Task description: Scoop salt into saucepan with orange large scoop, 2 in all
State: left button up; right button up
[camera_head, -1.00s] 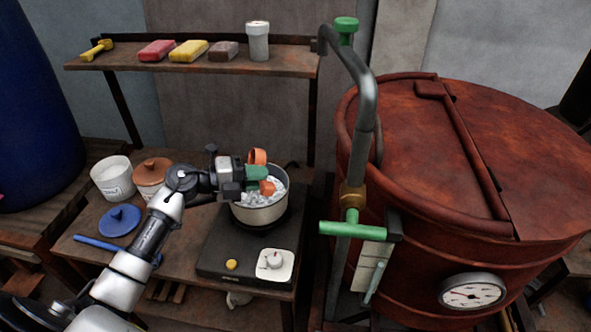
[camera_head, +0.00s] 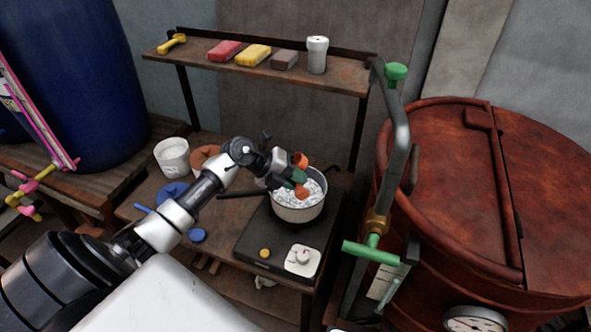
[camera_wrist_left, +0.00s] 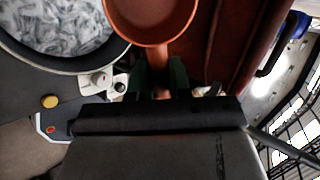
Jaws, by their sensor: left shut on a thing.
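My left gripper (camera_head: 291,179) is shut on the handle of the orange scoop (camera_head: 301,160), above the saucepan (camera_head: 298,214). In the left wrist view the green fingers (camera_wrist_left: 160,80) grip the handle, and the scoop's bowl (camera_wrist_left: 150,18) is cut off at the top; the visible inside looks bare. The saucepan stands on the black hot plate and holds a white-grey mass; it also shows in the left wrist view (camera_wrist_left: 110,62), beside the scoop. An open white tub (camera_head: 173,160) with a label stands at the left; its contents are unclear. My right gripper is out of view.
An orange-brown lidded pot (camera_head: 203,157) and a blue lid (camera_head: 172,194) are left of the hot plate (camera_head: 262,250). A shelf (camera_head: 290,75) above holds several blocks, a yellow scoop and a white cylinder. A grey pipe (camera_head: 391,150) and a rusty red vat (camera_head: 450,190) stand at the right.

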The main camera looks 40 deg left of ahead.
pick_arm(q)
jog(key=g+y+p, duration=0.1)
jog(key=p, duration=0.1)
jog(key=g+y+p, duration=0.1)
jog(key=y+p, duration=0.1)
jog(key=r+g+y+p, duration=0.1)
jog(key=p, duration=0.1)
jog(key=shift+w+d+g+y+p, duration=0.2)
jog(key=shift+d+g+y+p, duration=0.1)
jog(key=shift+g+p, duration=0.1)
jog(key=shift+y, duration=0.3)
jog(key=shift+f+g+y+p, duration=0.2)
jog(key=shift+g+y+p, duration=0.4)
jog(key=shift+g, duration=0.1)
jog(key=shift+f, duration=0.1)
